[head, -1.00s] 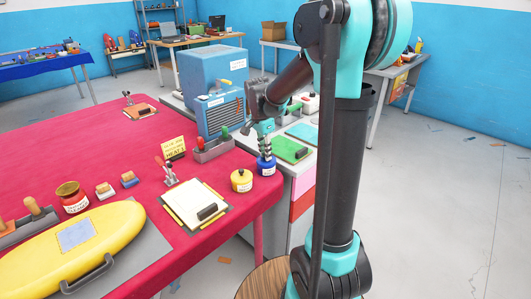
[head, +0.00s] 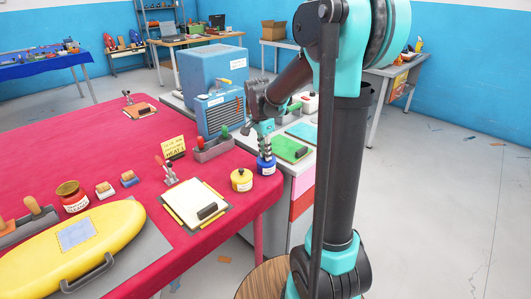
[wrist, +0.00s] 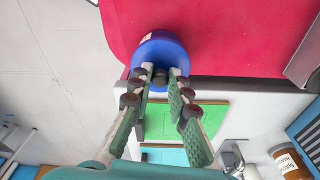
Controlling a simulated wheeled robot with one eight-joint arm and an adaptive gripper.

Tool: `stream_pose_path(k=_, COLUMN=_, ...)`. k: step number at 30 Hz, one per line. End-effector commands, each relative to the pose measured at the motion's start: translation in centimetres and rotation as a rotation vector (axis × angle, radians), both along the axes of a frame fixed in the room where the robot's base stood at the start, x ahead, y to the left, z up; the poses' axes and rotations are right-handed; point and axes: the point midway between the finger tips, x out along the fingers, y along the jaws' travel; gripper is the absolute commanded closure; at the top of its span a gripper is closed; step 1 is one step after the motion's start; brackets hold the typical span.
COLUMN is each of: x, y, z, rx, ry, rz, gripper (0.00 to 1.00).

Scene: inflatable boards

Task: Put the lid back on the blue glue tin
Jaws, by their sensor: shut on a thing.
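The blue glue tin (head: 266,169) with a white label stands upright near the right corner of the red table. My gripper (head: 265,153) is directly above it, pointing down. In the wrist view, my gripper (wrist: 160,75) has its green fingers closed around the small dark knob of the blue lid (wrist: 158,48). The lid is at the tin's top and hides the tin's opening. I cannot tell whether it is fully seated or slightly raised.
A yellow tin (head: 241,180) stands close to the left of the blue tin. A clipboard (head: 196,205) lies nearer. A tool holder (head: 213,149) stands behind. A green mat (head: 291,149) lies on the grey bench to the right. The red table's edge is close by.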

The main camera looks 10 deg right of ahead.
Motion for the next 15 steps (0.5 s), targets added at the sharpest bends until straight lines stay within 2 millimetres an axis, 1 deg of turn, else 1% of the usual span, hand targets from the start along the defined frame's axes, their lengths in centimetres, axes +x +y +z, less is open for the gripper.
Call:
stream_pose_path(k=7, x=0.01, y=0.00, z=0.00, rx=0.000, ry=0.000, rz=0.000, gripper=1.00)
stream_pose_path(k=8, x=0.01, y=0.00, z=0.00, rx=0.000, ry=0.000, rz=0.000, gripper=0.82)
stream_pose_path(k=13, x=0.01, y=0.00, z=0.00, rx=0.000, ry=0.000, rz=0.000, gripper=0.61)
stream_pose_path(k=15, x=0.01, y=0.00, z=0.00, rx=0.000, ry=0.000, rz=0.000, gripper=0.59)
